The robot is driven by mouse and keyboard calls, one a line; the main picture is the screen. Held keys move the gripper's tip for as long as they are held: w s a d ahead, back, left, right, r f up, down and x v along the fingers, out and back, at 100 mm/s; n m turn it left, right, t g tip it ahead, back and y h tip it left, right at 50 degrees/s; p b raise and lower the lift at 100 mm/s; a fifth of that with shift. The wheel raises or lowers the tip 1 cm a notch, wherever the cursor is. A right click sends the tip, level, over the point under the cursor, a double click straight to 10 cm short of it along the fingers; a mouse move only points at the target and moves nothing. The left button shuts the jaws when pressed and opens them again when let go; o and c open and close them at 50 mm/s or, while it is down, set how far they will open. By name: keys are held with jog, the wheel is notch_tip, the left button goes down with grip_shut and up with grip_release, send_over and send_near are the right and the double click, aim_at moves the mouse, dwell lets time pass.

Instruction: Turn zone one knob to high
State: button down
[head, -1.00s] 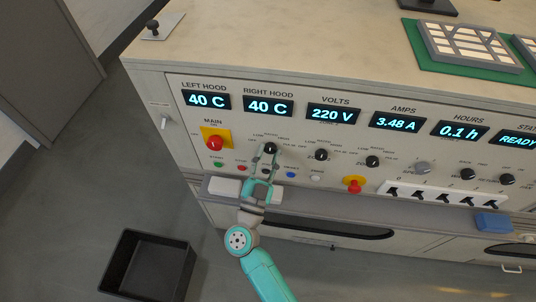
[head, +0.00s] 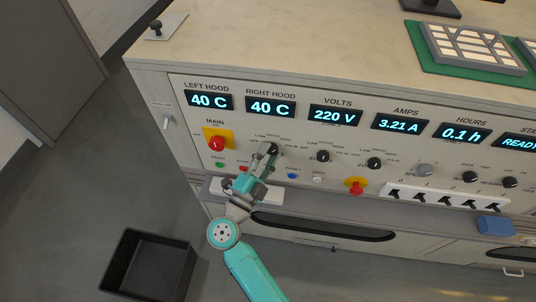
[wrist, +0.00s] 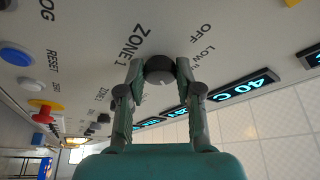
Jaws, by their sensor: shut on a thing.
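The zone one knob (head: 273,148) is a small black round knob on the sloped panel, below the right hood display. In the wrist view the knob (wrist: 160,68) sits between my fingertips, beside the "ZONE 1" label, with "OFF" and "LOW" printed to its right. My gripper (head: 266,152) is shut on the knob, one finger on each side. The wrist view shows my gripper (wrist: 162,76) at the panel face. The fingers partly cover the knob in the head view, and its pointer is not clear.
Two similar black knobs (head: 323,156) stand to the right in the same row. A red main switch (head: 216,143) on a yellow plate is to the left. Small coloured buttons (head: 292,175) lie just below. A black bin (head: 150,264) stands on the floor.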

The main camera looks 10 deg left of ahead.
dwell(0.4)
jog(key=c, duration=0.8)
grip_release()
jog(key=shift+o, duration=0.2)
jog(key=shift+s, duration=0.1)
jog(key=v, duration=1.2)
